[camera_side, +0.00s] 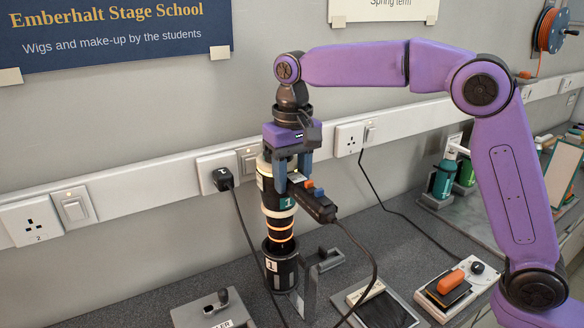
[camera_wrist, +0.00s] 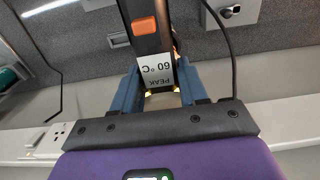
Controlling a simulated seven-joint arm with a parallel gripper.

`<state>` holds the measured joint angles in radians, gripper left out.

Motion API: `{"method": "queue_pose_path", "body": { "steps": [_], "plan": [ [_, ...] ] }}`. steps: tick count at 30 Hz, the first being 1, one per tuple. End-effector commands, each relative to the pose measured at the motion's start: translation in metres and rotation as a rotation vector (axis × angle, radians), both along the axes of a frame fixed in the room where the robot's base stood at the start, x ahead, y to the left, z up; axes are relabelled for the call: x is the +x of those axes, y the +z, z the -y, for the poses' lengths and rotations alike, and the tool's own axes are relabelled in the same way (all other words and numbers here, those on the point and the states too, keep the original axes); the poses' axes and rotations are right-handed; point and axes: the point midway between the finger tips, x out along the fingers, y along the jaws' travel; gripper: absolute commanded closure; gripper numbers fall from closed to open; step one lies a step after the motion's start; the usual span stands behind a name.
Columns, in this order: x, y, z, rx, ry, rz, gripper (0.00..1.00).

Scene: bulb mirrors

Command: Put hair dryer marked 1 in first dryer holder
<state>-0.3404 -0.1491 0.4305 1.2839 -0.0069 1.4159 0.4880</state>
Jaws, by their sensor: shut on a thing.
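The hair dryer marked 1 (camera_side: 281,200) is cream and black with a green 1 label. It hangs nozzle down, with glowing orange rings near its lower end. Its black handle, with orange and blue switches, points to the lower right. My gripper (camera_side: 293,174) is shut on the dryer from above. In the wrist view, the dryer's handle (camera_wrist: 150,45), with an orange switch and a "PEAK 60°C" label, shows between my blue fingers (camera_wrist: 158,90). The black cup-shaped holder marked 1 (camera_side: 281,272) is directly below the nozzle. I cannot tell whether the nozzle tip is inside its rim.
The dryer's cable (camera_side: 374,262) loops down at the right. A black plug (camera_side: 222,179) sits in a wall socket, its cable running down beside the holder. A grey switch box (camera_side: 213,312) is at front left.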

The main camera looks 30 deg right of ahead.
Motion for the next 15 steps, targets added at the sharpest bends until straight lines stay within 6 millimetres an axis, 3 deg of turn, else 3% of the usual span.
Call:
{"method": "queue_pose_path", "body": {
  "steps": [15],
  "plan": [
    [0.0,-0.028,0.0,0.002,0.0,0.003,1.0]
  ]
}}
